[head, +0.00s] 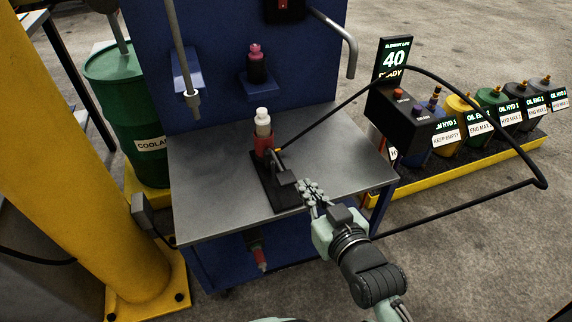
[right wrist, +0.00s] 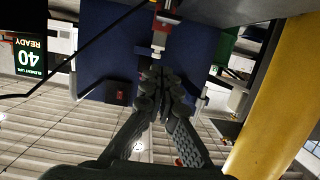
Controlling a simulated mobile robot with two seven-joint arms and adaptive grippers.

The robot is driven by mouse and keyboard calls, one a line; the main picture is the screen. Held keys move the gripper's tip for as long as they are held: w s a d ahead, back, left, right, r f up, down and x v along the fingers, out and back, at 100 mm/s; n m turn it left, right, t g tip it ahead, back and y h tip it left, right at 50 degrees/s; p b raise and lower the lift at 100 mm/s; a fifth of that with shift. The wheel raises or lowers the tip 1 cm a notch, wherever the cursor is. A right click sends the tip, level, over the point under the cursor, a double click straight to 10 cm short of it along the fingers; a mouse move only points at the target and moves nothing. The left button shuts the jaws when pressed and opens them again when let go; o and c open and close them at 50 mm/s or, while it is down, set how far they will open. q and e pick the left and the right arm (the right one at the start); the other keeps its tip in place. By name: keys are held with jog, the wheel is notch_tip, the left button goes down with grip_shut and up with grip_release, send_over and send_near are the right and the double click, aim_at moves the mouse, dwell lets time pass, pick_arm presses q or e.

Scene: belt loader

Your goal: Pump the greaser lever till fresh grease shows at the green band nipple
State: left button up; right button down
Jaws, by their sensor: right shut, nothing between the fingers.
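The greaser stands on the metal cart top in the head view, with a red body (head: 264,145), a white cap (head: 263,118) and a black base plate (head: 268,186). A dark grey block, perhaps the lever end (head: 286,176), sticks out at its front right. My right gripper (head: 309,190) is shut and empty, just right of this block; I cannot tell whether they touch. In the right wrist view, the shut fingers (right wrist: 160,85) lie just below a red and pale part (right wrist: 160,35) of the greaser. I cannot make out a green band nipple or grease. My left gripper is not in view.
A black hose (head: 455,88) loops from the greaser over the cart's right side. Labelled oil containers (head: 462,108) stand in a yellow-edged tray at right. A yellow post (head: 85,150) and green drum (head: 128,95) stand at left. The cart top's left part (head: 210,190) is clear.

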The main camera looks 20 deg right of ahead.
jog(key=shift+s, duration=0.15)
send_over(286, 178)
jog(key=s, duration=0.2)
notch_tip(286, 178, down, 2)
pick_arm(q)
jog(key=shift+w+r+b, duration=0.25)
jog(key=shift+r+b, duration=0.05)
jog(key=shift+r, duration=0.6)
pick_arm(e)
jog(key=f, duration=0.4)
jog(key=shift+d+f, duration=0.15)
jog(key=shift+d, duration=0.05)
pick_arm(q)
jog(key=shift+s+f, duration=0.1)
